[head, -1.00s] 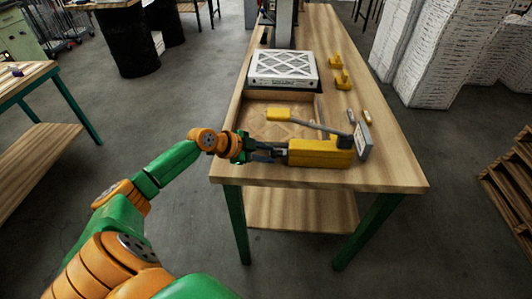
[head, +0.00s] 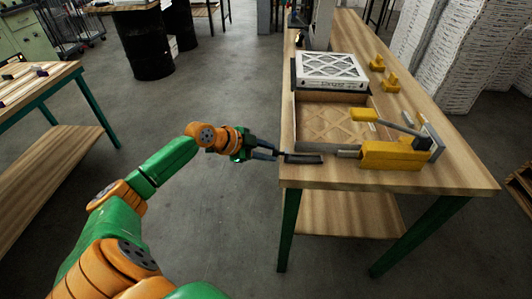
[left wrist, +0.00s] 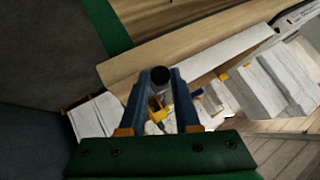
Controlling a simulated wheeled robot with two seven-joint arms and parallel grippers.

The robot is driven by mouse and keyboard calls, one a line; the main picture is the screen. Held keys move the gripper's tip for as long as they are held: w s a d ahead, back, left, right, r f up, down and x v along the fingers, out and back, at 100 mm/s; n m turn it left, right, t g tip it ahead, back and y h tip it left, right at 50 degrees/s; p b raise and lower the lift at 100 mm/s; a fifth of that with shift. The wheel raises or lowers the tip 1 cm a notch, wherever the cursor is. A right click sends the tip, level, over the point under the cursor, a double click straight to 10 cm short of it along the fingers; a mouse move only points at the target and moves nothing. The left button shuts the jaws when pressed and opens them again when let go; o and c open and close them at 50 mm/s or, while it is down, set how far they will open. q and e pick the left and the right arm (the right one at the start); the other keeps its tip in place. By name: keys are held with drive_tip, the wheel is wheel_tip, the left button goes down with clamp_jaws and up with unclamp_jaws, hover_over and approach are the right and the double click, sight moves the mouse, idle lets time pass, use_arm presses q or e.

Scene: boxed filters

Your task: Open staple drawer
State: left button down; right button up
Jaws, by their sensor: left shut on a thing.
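The yellow stapler (head: 395,155) lies at the near edge of the wooden table, its grey lever ending in a yellow grip (head: 364,115). Its staple drawer (head: 303,158), a dark bar, sticks out to the left, with a light grey section (head: 347,153) between it and the yellow body. My left gripper (head: 277,154) is at the drawer's outer left end, just left of the table edge, shut on it. In the left wrist view, a dark round end (left wrist: 161,75) shows between the fingers of my left gripper (left wrist: 172,78). My right gripper is out of view.
A shallow wooden frame (head: 297,123) with a crossed lattice lies behind the stapler. White boxed filters (head: 331,68) are stacked beyond it. Open floor lies left of the table.

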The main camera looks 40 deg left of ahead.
use_arm(q)
drive_tip(key=shift+s+a, duration=0.25)
drive_tip(key=shift+a, duration=0.15)
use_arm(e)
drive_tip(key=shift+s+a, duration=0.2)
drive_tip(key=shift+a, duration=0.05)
use_arm(q)
drive_tip(key=shift+d, duration=0.1)
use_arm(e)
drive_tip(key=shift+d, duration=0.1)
use_arm(q)
drive_tip(key=c, duration=0.9)
unclamp_jaws()
drive_tip(key=shift+w, duration=0.1)
drive_tip(key=shift+b+v, duration=0.75)
drive_tip(key=shift+v, duration=2.8)
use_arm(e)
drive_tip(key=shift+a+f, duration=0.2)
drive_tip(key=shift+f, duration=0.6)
use_arm(q)
drive_tip(key=shift+f, duration=0.1)
